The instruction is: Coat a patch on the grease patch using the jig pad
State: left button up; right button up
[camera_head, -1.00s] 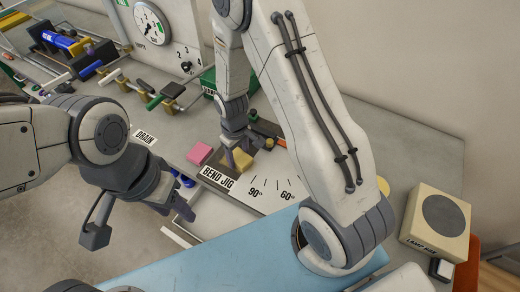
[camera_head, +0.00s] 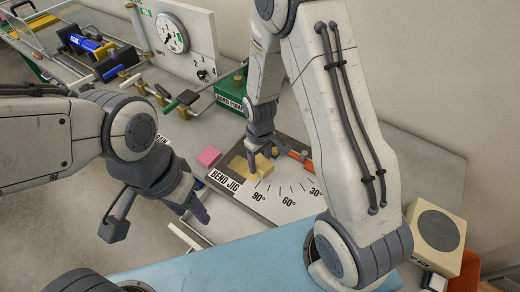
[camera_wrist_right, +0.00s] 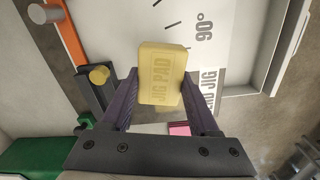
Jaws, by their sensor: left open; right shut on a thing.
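The yellow jig pad (camera_head: 263,166) is held between the fingers of my right gripper (camera_head: 260,148), low over the bend jig board (camera_head: 285,208). In the right wrist view the pad (camera_wrist_right: 163,75) is clamped by my right gripper (camera_wrist_right: 160,100), its JIG PAD lettering facing the camera. A dull yellowish area (camera_head: 237,166) shows on the board just left of the pad; I take it for the grease patch, partly hidden. I cannot tell whether the pad touches it. My left gripper (camera_head: 197,207) is open and empty, left of the board's near edge.
A pink block (camera_head: 208,157) sits beside the BEND JIG label (camera_head: 224,181). A green box (camera_head: 232,96) and a gauge panel (camera_head: 180,40) stand behind. An orange bar (camera_head: 300,156) lies right of the pad.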

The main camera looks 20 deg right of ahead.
aim_at(259, 161)
jog(key=shift+a+r+p, duration=0.1)
jog(key=shift+r+p, duration=1.2)
jog(key=shift+r, duration=0.55)
